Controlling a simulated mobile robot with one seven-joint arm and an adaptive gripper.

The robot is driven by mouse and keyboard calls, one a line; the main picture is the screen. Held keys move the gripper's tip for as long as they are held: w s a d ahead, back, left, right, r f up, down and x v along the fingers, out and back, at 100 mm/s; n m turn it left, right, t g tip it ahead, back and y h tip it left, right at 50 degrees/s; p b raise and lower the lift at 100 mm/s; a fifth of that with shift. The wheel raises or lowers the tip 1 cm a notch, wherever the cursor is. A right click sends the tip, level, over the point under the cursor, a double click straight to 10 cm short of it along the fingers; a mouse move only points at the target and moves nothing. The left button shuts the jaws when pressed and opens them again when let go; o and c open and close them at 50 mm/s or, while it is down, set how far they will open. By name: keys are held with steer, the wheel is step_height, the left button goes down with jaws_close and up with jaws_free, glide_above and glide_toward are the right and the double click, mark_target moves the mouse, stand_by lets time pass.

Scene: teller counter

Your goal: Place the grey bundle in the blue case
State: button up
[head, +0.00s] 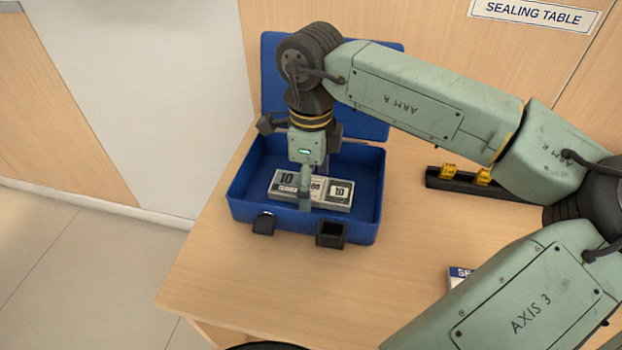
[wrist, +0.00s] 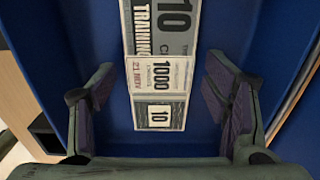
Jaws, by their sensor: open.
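The grey bundle (head: 282,187), printed with "10" and "1000", lies flat inside the open blue case (head: 246,212), apparently on its floor. My gripper (head: 305,202) is down in the case, over the bundle, and hides part of its middle. In the wrist view my gripper (wrist: 160,108) is open, with one finger on each side of the bundle (wrist: 160,78). Blue floor shows between the bundle and each finger, so neither finger touches it there. The case's lid stands raised behind my wrist.
The case sits on a wooden table (head: 220,290) near its left edge. A black holder (head: 435,180) with yellow pieces (head: 449,171) lies to the right. Bare tabletop lies in front of the case.

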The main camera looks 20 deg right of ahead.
step_height(320, 180, up, 12)
steer(key=shift+b, duration=0.45)
steer(key=shift+r, duration=0.1)
stand_by(0.8)
